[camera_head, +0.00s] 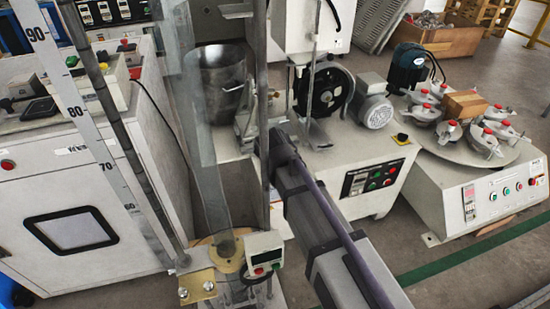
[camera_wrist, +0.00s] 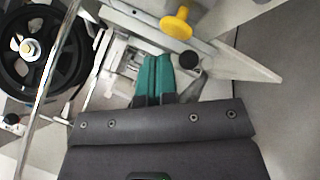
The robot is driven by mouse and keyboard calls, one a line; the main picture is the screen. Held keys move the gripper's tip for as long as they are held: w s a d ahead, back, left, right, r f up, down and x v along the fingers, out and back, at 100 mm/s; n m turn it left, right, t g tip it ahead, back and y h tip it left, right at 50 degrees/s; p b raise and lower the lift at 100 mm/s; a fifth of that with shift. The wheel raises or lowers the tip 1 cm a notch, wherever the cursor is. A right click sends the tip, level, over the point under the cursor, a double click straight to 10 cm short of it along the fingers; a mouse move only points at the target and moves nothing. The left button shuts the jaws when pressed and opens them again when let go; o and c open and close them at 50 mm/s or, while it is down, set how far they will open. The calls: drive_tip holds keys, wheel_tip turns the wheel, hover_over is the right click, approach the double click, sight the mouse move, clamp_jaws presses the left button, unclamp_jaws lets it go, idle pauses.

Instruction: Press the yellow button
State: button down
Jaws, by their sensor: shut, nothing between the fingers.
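A yellow mushroom-shaped button (camera_wrist: 177,22) stands near the top of the wrist view, beside a pale metal plate. My gripper (camera_wrist: 154,62) shows in the wrist view as two green fingertips pressed together, with nothing between them. In the picture, the fingertips lie below and slightly left of the button, with a visible gap. In the head view, my arm reaches up and left to the machine in the middle, and the fingertips cannot be made out. A small yellow and black part (camera_head: 401,138) sits on that machine's top right corner; I cannot tell if it is the same button.
A black wheel (camera_wrist: 38,48) and a thin metal rod lie left of my gripper. A black knob (camera_wrist: 189,61) is close on the right. In the head view, a clear tube (camera_head: 203,150) and a ruler (camera_head: 75,105) stand left. A round polishing machine (camera_head: 455,215) stands right.

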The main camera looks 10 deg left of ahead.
drive_tip(key=shift+f+b, duration=0.4)
drive_tip(key=shift+f+b, duration=0.55)
idle(0.7)
idle(0.4)
drive_tip(key=shift+r+p, duration=0.95)
drive_tip(key=shift+r, duration=0.05)
wheel_tip(320, 180, up, 5)
drive_tip(key=p, duration=0.5)
